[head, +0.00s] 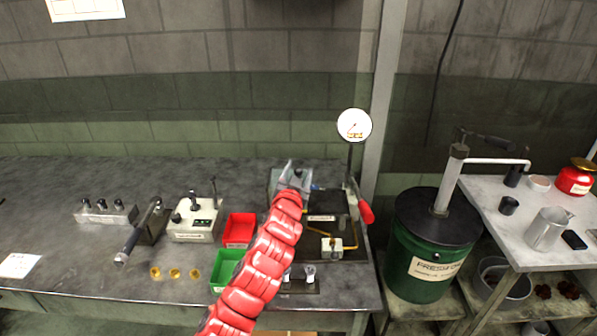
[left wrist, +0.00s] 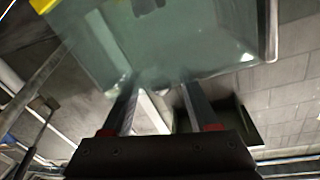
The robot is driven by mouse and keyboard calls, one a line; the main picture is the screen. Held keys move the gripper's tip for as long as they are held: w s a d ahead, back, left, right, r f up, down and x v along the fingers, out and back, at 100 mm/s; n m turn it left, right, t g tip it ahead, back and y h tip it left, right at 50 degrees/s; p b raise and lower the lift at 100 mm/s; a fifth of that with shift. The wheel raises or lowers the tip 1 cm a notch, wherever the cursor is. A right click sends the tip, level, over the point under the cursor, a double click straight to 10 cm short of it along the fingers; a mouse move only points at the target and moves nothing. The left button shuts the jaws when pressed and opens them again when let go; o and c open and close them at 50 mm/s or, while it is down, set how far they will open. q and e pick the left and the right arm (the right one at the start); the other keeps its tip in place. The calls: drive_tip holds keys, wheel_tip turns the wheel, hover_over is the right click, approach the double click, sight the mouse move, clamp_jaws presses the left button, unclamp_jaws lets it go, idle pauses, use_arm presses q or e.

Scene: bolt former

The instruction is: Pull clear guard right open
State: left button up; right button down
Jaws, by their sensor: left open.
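The clear guard (left wrist: 170,35) is a see-through panel that fills the upper middle of the left wrist view. In the head view the guard (head: 290,172) shows as a pale panel at the back of the bolt former (head: 352,250). My left gripper (left wrist: 158,92) is open, with its two fingers apart and their tips at the lower edge of the panel. I cannot tell whether they touch it. In the head view my red arm hides most of the gripper and part of the former. My right gripper is not in view.
A round gauge (head: 354,125) and a red-handled lever (head: 366,211) stand right of my arm. Red (head: 239,229) and green (head: 226,268) bins sit to its left. A green drum (head: 428,262) stands further right. The bench's back left is clear.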

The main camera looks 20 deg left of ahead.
use_arm(q)
clamp_jaws()
idle(1.3)
